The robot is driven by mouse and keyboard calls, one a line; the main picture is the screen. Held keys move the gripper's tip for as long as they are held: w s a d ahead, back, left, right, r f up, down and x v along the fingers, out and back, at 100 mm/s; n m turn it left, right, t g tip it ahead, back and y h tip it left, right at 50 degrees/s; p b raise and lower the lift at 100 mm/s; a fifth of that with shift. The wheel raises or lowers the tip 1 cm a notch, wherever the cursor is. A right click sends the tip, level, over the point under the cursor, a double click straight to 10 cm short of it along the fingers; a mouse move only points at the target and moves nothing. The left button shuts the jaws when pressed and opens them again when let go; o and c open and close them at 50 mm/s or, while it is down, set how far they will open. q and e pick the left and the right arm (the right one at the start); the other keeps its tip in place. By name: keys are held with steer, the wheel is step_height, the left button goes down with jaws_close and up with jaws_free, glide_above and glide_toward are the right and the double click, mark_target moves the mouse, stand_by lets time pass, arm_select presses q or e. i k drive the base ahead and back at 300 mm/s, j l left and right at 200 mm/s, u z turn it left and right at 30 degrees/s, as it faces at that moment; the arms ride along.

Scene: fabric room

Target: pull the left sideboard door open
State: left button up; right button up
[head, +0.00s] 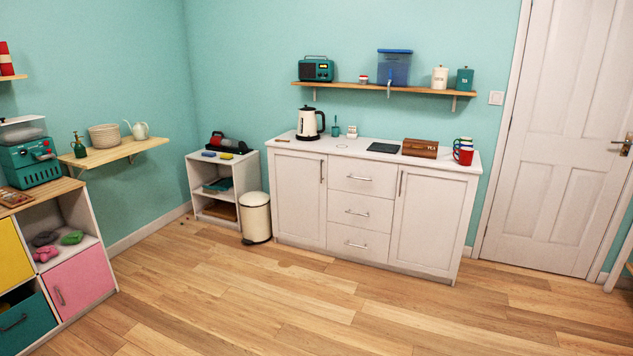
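The white sideboard (361,246) stands against the teal back wall. Its left door (298,200) is shut, with a vertical metal handle (321,172) near the door's upper right edge. Three drawers (361,212) fill the middle and are shut. The right door (427,228) is also shut, with its handle (401,183) at its upper left. Neither of my grippers shows in the head view.
A cream pedal bin (256,218) stands close to the sideboard's left side, beside a low white shelf (222,158). A cube shelf with a pink door (80,284) is at the left. The wooden floor (310,305) before the sideboard is clear. A kettle (308,123) stands on top.

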mark_target(298, 179)
steer(key=i, duration=2.3)
